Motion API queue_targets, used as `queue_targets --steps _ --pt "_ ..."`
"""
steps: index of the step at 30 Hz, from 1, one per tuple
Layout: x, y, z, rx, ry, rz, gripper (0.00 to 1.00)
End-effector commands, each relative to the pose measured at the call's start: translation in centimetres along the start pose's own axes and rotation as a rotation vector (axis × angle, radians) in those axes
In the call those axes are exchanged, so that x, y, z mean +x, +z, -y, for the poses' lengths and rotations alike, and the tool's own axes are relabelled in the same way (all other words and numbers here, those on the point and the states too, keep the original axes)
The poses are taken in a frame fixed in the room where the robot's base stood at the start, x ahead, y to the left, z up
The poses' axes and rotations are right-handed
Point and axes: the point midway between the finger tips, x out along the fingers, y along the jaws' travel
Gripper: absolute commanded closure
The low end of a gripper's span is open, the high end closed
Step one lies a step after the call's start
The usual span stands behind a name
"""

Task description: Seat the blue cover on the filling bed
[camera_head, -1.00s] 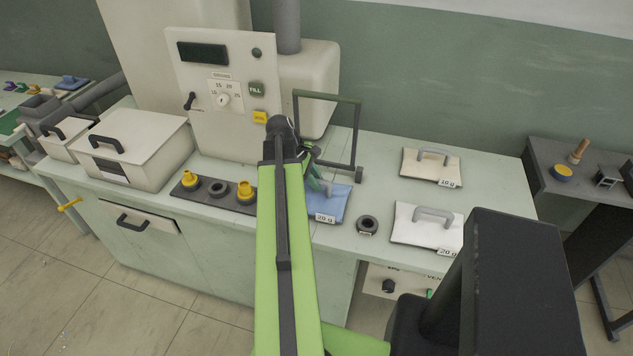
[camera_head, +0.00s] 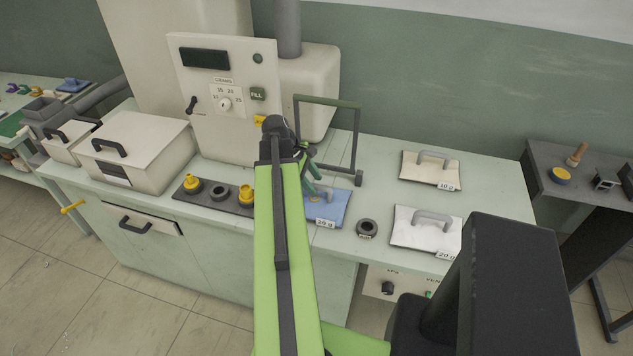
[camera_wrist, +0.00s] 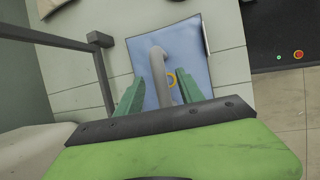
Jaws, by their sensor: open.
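The blue cover (camera_head: 334,208) lies flat on the pale green bench, with a grey handle (camera_head: 322,190) on top and a "20 g" label at its front edge. In the wrist view the blue cover (camera_wrist: 196,62) shows with its grey handle (camera_wrist: 160,70) and a small yellow ring mark. My gripper (camera_head: 311,170) is above the cover; in the wrist view its two green fingers (camera_wrist: 158,95) are apart, near either side of the handle. I cannot tell whether they touch it. A dark frame (camera_head: 357,140) stands behind the cover. I cannot make out the filling bed for certain.
A cream "10 g" cover (camera_head: 428,170) and a white "20 g" cover (camera_head: 424,240) lie to the right. A dark strip with yellow nozzles (camera_head: 193,186) lies left. The machine panel (camera_head: 212,110) stands behind.

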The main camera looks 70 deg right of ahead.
Motion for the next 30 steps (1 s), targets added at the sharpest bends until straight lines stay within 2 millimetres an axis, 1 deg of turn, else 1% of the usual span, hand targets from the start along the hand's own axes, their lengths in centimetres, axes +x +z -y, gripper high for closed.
queue_targets --steps 1,3,9,12,15,18,21,30 --pt "-2.5 0.5 -0.3 -0.002 0.000 0.000 0.55" --pt "-4.3 0.5 -0.2 -0.002 0.000 0.000 0.55" --pt "-9.2 0.5 -0.2 -0.002 0.000 0.000 0.55" --pt "-11.4 0.4 -0.2 -0.002 0.000 0.000 0.55" --pt "-13.1 0.3 -0.2 -0.002 0.000 0.000 0.55" --pt "-14.2 0.2 -0.1 -0.001 0.000 0.000 0.55" --pt "-14.7 0.1 -0.1 -0.001 -0.001 0.000 0.55" --pt "-14.6 0.0 0.0 -0.001 0.000 0.000 0.55"
